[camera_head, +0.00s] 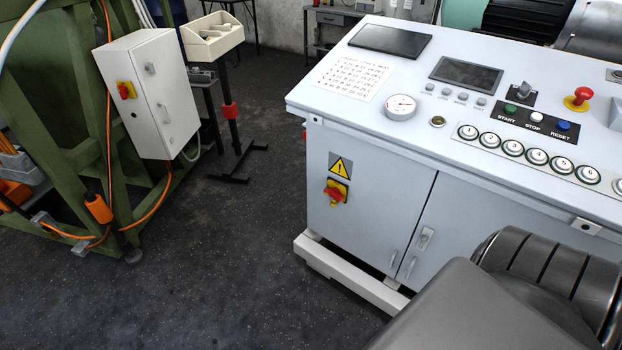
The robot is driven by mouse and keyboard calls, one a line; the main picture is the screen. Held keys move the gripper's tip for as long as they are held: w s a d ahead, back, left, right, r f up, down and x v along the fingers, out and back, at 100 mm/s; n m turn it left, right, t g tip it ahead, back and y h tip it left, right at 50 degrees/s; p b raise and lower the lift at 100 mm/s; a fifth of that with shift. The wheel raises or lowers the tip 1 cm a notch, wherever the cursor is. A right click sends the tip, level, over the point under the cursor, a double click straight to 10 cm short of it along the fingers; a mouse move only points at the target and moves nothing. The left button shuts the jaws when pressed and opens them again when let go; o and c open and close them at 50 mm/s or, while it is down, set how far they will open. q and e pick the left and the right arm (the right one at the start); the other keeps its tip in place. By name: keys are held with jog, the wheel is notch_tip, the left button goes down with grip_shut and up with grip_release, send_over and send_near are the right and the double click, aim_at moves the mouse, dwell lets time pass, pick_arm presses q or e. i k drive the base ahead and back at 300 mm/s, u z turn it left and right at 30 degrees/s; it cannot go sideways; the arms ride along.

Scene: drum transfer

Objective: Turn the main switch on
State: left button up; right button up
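A red rotary switch on a yellow plate (335,191) is on the front of the white control console (365,205), below a yellow warning triangle (341,166). Its red handle looks tilted, but its on or off position is too small to read. A second red and yellow rotary switch (126,90) is on the white electrical box (150,95) at the upper left. The frame does not show which of the two is the main switch. Neither of my grippers is in view, and nothing touches either switch.
A grey arm link, likely mine, fills the lower right and hides part of the console front. The console top holds buttons, a gauge (400,106) and a red emergency stop (578,99). A green frame (60,130) stands at left. The dark floor (230,260) between is clear.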

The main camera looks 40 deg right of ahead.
aim_at(334, 192)
jog(key=z, duration=0.25)
jog(key=i, duration=0.95)
jog(key=z, duration=1.35)
jog(key=i, duration=0.75)
jog(key=z, duration=0.8)
